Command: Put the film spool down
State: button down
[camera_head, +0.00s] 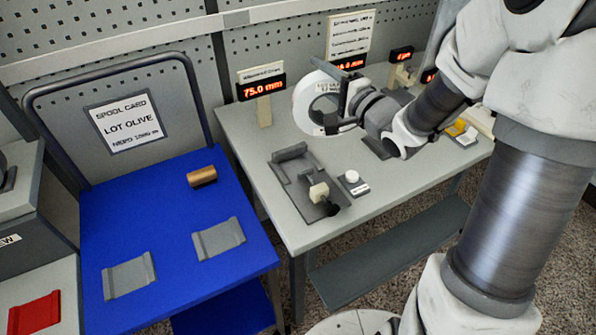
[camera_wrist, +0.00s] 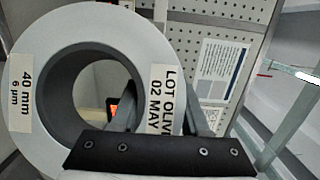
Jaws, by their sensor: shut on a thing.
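The film spool (camera_head: 303,106) is a white ring with a wide grey core, held upright in the air above the grey bench (camera_head: 237,140). My gripper (camera_head: 343,104) is shut on the spool's right side in the head view. In the wrist view the spool (camera_wrist: 85,40) fills the left half, with labels reading "40 mm 6 µm" and "LOT OLIVE 02 MAY". A dark gripper pad crosses its lower part, and the hole shows a piece of the bench display behind.
A blue cart (camera_head: 180,245) at left carries two grey cradles (camera_head: 218,238) (camera_head: 128,277), a brown roll (camera_head: 202,176) and a "LOT OLIVE" card (camera_head: 124,122). The bench holds a grey fixture (camera_head: 305,180), a white button (camera_head: 352,177) and a "75.0 mm" display (camera_head: 261,87). A red plate (camera_head: 34,313) lies lower left.

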jog(key=s+a+f+n+g+y+b, duration=0.2)
jog(key=s+n+g+y, duration=0.35)
jog(key=s, duration=0.45)
jog(key=w+a+f+b, duration=0.5)
jog(key=w+f, duration=0.5)
jog(key=shift+w+f+m, duration=0.35)
jog(key=shift+f, duration=0.05)
jog(key=shift+a+f+t, duration=0.1)
jog(key=shift+f+t, duration=0.05)
jog(key=shift+t, duration=0.1)
jog(key=shift+c, duration=2)
grip_release()
jog(key=shift+f, duration=0.1)
